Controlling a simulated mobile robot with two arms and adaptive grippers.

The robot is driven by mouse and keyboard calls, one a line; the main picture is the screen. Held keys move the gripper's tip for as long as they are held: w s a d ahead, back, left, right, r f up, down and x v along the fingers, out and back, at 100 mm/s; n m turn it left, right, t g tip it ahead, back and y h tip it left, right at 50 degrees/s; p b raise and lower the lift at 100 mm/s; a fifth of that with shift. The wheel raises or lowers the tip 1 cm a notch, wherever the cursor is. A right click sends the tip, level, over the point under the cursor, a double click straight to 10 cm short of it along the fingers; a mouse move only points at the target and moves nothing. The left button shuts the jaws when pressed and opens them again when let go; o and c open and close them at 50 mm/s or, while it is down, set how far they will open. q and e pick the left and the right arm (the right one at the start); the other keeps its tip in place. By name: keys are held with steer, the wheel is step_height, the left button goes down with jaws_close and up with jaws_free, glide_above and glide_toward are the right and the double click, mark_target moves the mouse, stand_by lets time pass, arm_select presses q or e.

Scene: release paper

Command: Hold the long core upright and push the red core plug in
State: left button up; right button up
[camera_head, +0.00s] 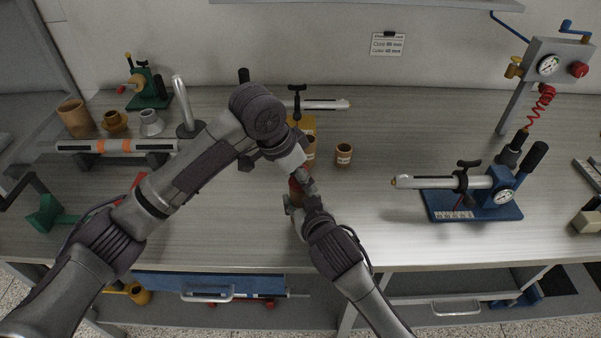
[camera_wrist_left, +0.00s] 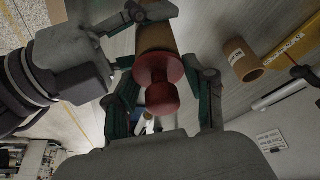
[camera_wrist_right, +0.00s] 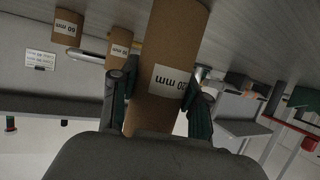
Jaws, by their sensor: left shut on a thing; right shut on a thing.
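The long core (camera_wrist_right: 178,40) is a brown cardboard tube with a white label printed in mm. My right gripper (camera_wrist_right: 160,92) is shut on it, one finger on each side, near its lower end in that view. The red core plug (camera_wrist_left: 158,68) has a wide flange and a round knob. It sits at the end of the core in the left wrist view (camera_wrist_left: 155,38), flange against or very close to the rim; any gap is hard to tell. My left gripper (camera_wrist_left: 165,85) has its fingers around the plug and is shut on it. In the head view both grippers meet mid-table and largely hide core and plug.
A short core (camera_head: 344,154) stands on the table right of the grippers. A blue fixture (camera_head: 470,206) with a gauge and white shaft is at the right. At the left are a roller on a stand (camera_head: 115,146) and a brown cup (camera_head: 75,117). The table front centre-right is clear.

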arm_select(q)
steer(key=shift+a+f, duration=0.1)
steer(key=shift+f, duration=0.3)
steer(key=o, duration=1.1)
steer(key=v, duration=1.2)
arm_select(e)
steer(key=o, duration=1.2)
